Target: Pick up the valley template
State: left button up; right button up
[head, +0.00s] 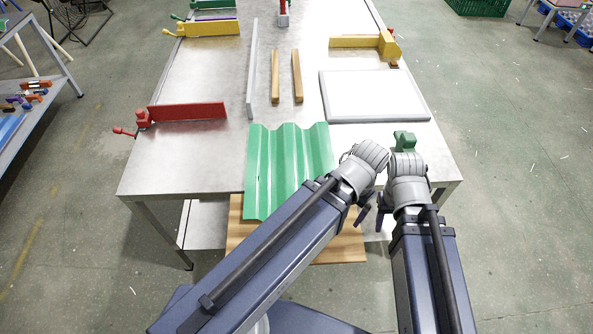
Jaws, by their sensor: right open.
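A green corrugated sheet (285,165) lies over the front edge of the metal table, its ridges running front to back. A small green block (404,140) stands at the right front of the table, just behind my right wrist; it may be the valley template, but its shape is partly hidden. My right gripper (373,214) is open, low by the table's front edge, with dark fingers showing between the two wrists. My left arm reaches across the sheet's right side, its wrist close beside the right one. The left gripper's fingers are hidden or cannot be told apart.
A wooden board (340,250) lies below the sheet. A white-grey panel (375,95), two wooden strips (297,76) and a long grey bar (252,70) lie farther back. Red (187,112) and yellow (365,42) clamp-like pieces sit at the table's sides. The left front tabletop is clear.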

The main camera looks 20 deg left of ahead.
aim_at(406, 142)
jog(key=i+l+z, duration=0.4)
jog(key=i+l, duration=0.4)
jog(key=l, duration=0.1)
